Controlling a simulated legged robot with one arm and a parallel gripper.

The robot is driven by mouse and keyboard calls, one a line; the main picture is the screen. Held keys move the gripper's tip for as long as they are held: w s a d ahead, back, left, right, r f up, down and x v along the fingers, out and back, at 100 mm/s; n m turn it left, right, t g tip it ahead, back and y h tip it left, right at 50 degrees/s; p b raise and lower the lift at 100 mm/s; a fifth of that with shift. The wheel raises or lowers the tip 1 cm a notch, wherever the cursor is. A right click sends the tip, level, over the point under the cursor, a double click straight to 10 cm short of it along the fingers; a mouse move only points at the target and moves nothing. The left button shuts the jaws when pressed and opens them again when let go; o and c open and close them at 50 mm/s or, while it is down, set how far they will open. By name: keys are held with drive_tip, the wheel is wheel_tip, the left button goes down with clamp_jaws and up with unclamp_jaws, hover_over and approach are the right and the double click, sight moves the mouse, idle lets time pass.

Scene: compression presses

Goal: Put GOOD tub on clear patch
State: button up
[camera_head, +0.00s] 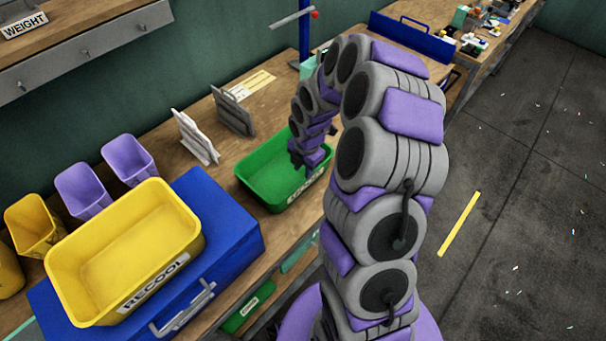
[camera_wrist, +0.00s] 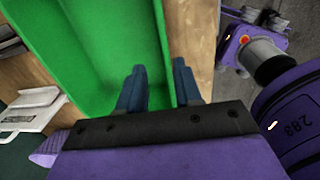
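A green tub (camera_head: 262,181) stands on the wooden bench in the head view, with a white label on its front side too small to read surely. It fills the upper left of the wrist view (camera_wrist: 95,50). My gripper (camera_wrist: 159,66) is open at the tub's near edge, its two dark blue fingers apart with the tub's rim seeming to run between them; contact cannot be told. In the head view my gripper (camera_head: 303,168) reaches down over the tub and hides part of it. I cannot tell which spot is the clear patch.
A yellow tub labelled RECOOL (camera_head: 125,250) sits on a blue box (camera_head: 225,225) to the left. Purple bins (camera_head: 130,160) and grey upright plates (camera_head: 195,135) stand behind. A smaller green container (camera_head: 245,312) is below the bench.

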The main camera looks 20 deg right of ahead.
drive_tip(key=s+a+r+m+g, duration=0.1)
drive_tip(key=s+a+r+m, duration=0.25)
drive_tip(key=s+r, duration=0.3)
drive_tip(key=s+a+r+m, duration=0.3)
drive_tip(key=s+r+m, duration=0.2)
drive_tip(key=r, duration=0.3)
drive_tip(key=s+a+r+m+g, duration=0.1)
drive_tip(key=s+a+r+m, duration=0.1)
drive_tip(key=s+m, duration=0.5)
drive_tip(key=s+a+r+m, duration=0.1)
drive_tip(key=s+r+m, duration=0.4)
drive_tip(key=s, duration=0.8)
drive_tip(key=shift+s+a+r+m+g, duration=0.25)
drive_tip(key=shift+s+a+m+g, duration=0.15)
drive_tip(key=shift+m, duration=0.55)
drive_tip(key=shift+d, duration=0.25)
